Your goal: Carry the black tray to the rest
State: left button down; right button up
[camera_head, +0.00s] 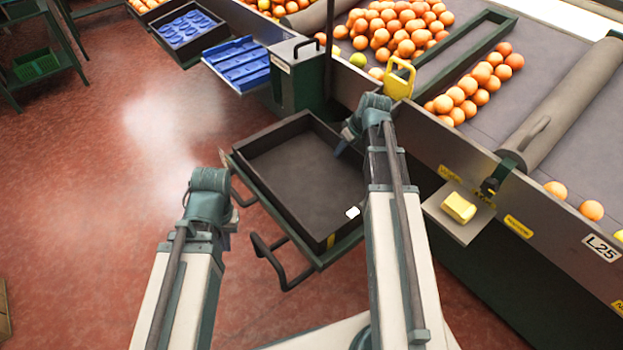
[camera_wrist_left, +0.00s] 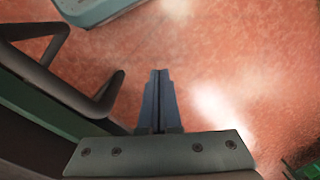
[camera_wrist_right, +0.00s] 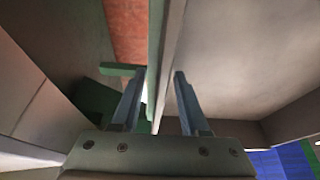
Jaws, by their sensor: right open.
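The black tray (camera_head: 300,170) is empty apart from a small white patch (camera_head: 352,212) near its right side. It sits on a green frame (camera_head: 340,250) beside the conveyor line. I cannot tell which thing is the rest. My right gripper (camera_head: 345,142) is at the tray's conveyor-side wall. In the right wrist view its open fingers (camera_wrist_right: 159,75) stand either side of what looks like that wall (camera_wrist_right: 166,60), not closed on it. My left gripper (camera_wrist_left: 158,75) is shut and empty over the floor, left of the tray. Its fingers are mostly hidden in the head view.
Dark looped handles (camera_head: 270,262) stick out from the frame on the left. The conveyor (camera_head: 560,75) with oranges (camera_head: 400,30) runs along the right. A yellow box (camera_head: 458,208) sits on a side plate. Blue trays (camera_head: 240,62) stand behind.

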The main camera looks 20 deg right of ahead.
jog(key=shift+c, duration=0.2)
grip_shut()
dwell(1.1)
